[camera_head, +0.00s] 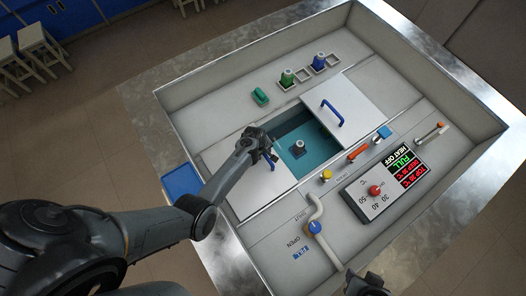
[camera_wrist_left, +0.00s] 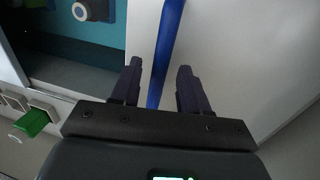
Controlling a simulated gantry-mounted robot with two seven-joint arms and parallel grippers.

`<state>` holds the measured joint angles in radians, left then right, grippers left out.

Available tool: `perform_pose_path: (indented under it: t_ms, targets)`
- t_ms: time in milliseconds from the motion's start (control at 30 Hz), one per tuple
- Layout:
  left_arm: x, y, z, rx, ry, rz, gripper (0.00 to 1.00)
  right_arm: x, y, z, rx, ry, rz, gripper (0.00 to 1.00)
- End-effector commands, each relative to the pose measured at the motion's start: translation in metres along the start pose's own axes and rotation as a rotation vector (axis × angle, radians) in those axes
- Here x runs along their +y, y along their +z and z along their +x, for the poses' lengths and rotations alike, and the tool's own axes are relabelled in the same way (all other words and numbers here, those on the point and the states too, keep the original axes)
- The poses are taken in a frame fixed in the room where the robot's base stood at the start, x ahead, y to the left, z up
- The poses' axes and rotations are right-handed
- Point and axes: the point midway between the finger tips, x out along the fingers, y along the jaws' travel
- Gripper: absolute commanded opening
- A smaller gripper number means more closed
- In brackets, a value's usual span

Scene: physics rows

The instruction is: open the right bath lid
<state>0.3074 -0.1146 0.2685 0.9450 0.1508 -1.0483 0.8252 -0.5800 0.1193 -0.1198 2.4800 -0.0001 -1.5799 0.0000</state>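Two white lids lie over the bath, with an open teal-floored gap between them. The lid at the upper right (camera_head: 355,98) has a blue bar handle (camera_head: 332,112). The lid at the lower left (camera_head: 250,193) has another blue handle (camera_head: 270,163), partly hidden by my left gripper (camera_head: 263,149). In the left wrist view, my left gripper (camera_wrist_left: 160,75) has its fingers apart, one on each side of a blue handle (camera_wrist_left: 166,45), with gaps between. White lid (camera_wrist_left: 225,50) lies beneath. Part of my right gripper (camera_head: 366,284) shows at the bottom edge of the head view; its fingers are unclear.
A small dark fitting (camera_head: 298,148) stands in the open bath (camera_head: 312,138). Green (camera_head: 287,79) and blue (camera_head: 319,62) pieces stand behind. A control panel (camera_head: 385,188), an orange handle (camera_head: 358,149) and a pipe with a blue valve (camera_head: 314,227) lie in front.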

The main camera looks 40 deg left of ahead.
Motion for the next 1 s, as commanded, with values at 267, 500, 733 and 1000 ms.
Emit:
perform_pose_path:
  t_ms: [267,500,733,1000]
  targets:
    - [0.000,0.000,-0.002,0.000,0.000,0.000,0.44,-0.001,-0.001,-0.001,0.000,-0.003,0.004,0.43]
    - [0.001,0.000,-0.022,0.001,0.001,0.000,0.44,-0.001,-0.002,-0.006,0.000,-0.003,0.003,0.43]
    - [0.001,0.000,-0.058,0.001,0.003,0.000,0.44,0.000,-0.004,-0.011,0.000,0.000,0.000,0.43]
    - [0.000,0.000,-0.095,0.002,0.001,0.001,0.44,0.002,-0.004,-0.012,-0.001,0.004,-0.006,0.43]
